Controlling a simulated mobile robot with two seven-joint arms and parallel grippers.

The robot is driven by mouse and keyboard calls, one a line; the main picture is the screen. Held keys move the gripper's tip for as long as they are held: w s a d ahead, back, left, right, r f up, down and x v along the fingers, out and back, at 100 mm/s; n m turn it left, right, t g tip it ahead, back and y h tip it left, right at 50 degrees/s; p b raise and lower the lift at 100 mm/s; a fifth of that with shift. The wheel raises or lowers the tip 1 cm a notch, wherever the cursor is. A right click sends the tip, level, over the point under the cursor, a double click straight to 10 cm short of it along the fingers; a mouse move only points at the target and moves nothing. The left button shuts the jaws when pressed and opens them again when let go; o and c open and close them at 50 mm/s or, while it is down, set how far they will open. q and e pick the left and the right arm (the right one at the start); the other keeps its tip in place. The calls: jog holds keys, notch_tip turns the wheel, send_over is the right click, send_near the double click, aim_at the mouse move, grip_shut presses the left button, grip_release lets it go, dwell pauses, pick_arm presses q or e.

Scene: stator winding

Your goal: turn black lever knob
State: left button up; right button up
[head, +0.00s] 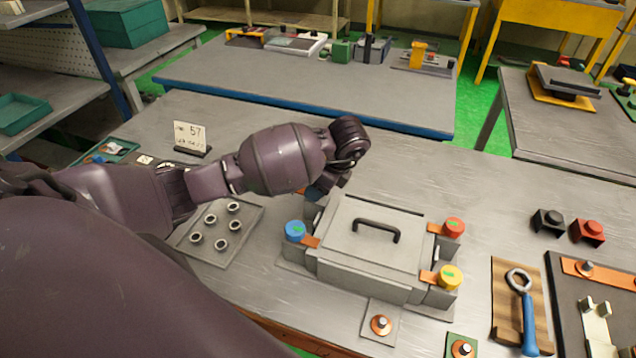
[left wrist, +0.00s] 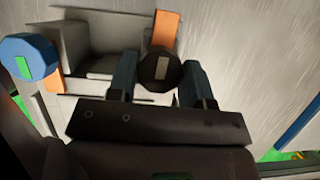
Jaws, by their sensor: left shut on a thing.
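The black lever knob (left wrist: 160,67) is round, with a pale mark on its face and an orange lever (left wrist: 166,28) running from it. In the left wrist view it sits between the two blue fingers of my left gripper (left wrist: 158,82), which is shut on it. In the head view my left gripper (head: 325,188) is at the back left corner of a grey lidded box (head: 365,240) and hides the black knob. The blue knob (head: 295,231), red knob (head: 454,227) and yellow knob (head: 449,277) sit at the box's other corners. My right gripper is not in view.
A grey tray (head: 185,247) with several rings lies left of the box. A sign (head: 190,137) stands behind it. A blue wrench (head: 528,320) on a wooden board and black (head: 548,222) and red (head: 587,232) blocks lie to the right. The table behind the box is clear.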

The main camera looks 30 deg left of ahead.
pick_arm(q)
jog(key=shift+s+f, duration=0.2)
jog(key=shift+f, duration=0.1)
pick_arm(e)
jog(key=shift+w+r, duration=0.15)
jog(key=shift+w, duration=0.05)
pick_arm(q)
jog(key=o, duration=0.9)
jog(key=shift+r, duration=0.1)
jog(key=shift+o, duration=0.2)
jog(key=shift+w, duration=0.1)
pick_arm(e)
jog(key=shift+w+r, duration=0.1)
pick_arm(q)
jog(key=shift+r, duration=0.15)
jog(key=shift+w+r, duration=0.1)
jog(key=shift+r, duration=0.15)
jog(key=p+v, duration=0.2)
jog(key=v, duration=0.8)
jog(key=shift+d+p, duration=0.2)
jog(key=shift+p, duration=0.2)
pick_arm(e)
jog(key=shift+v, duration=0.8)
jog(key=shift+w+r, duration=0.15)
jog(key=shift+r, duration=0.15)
